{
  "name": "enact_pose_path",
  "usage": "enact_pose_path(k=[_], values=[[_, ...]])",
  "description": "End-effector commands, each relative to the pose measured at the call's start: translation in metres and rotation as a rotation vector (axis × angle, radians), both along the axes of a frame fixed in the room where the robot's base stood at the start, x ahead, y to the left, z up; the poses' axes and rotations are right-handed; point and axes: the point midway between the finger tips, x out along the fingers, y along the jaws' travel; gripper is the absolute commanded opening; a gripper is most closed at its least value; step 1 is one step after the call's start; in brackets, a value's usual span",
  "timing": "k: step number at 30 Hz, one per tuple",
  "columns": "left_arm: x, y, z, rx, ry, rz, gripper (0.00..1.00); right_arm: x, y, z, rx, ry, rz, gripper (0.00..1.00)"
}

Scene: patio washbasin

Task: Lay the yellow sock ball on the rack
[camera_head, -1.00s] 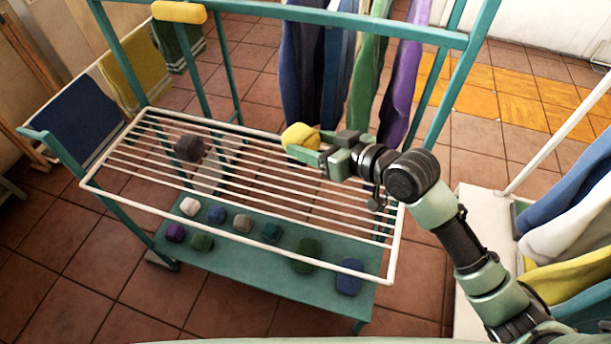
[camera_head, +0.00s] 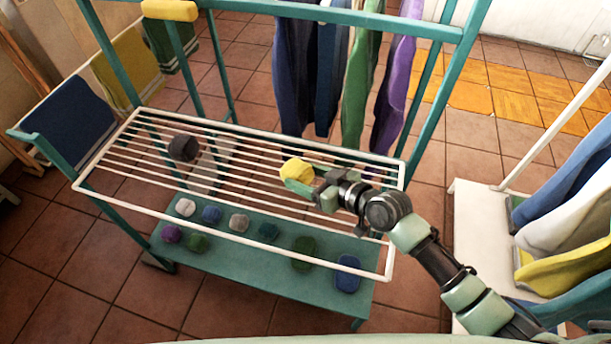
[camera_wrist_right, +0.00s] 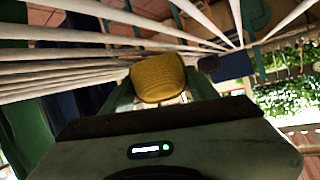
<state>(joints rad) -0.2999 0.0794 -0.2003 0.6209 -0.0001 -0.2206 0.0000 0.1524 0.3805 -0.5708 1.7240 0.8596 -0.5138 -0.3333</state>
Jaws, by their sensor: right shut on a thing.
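The yellow sock ball (camera_head: 296,170) is between the fingers of my right gripper (camera_head: 304,184), at the right half of the white wire rack (camera_head: 233,228). The ball also shows in the right wrist view (camera_wrist_right: 158,78), held between the green fingers, with the rack's white bars close around it. In the head view it looks at or just above the bars; whether it touches them I cannot tell. A dark grey sock ball (camera_head: 184,148) rests on the rack's left part. My left gripper is not in view.
A teal shelf (camera_head: 240,260) below the rack holds several small coloured balls. Dark blue, green and purple cloths (camera_head: 398,85) hang behind the rack. A yellow roll (camera_head: 169,10) sits on the upper teal bar. The rack's middle is clear.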

Motion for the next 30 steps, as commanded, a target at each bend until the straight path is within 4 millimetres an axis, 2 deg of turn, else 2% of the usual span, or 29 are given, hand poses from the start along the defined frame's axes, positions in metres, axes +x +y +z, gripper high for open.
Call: enact_pose_path(k=[6,7,9,21,30], values=[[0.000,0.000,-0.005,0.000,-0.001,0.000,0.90,0.000,0.000,-0.005,-0.001,-0.001,0.000,0.19],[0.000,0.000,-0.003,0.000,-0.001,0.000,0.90,0.000,0.000,-0.003,-0.001,-0.001,0.000,0.67],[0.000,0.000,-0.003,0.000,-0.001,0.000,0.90,0.000,0.000,-0.003,-0.001,-0.001,0.000,0.81],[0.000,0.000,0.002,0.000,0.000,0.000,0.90,-0.001,-0.001,0.003,0.000,0.000,0.000,0.81],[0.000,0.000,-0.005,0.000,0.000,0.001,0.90,-0.039,-0.042,0.021,-0.004,0.000,0.003,0.81]])
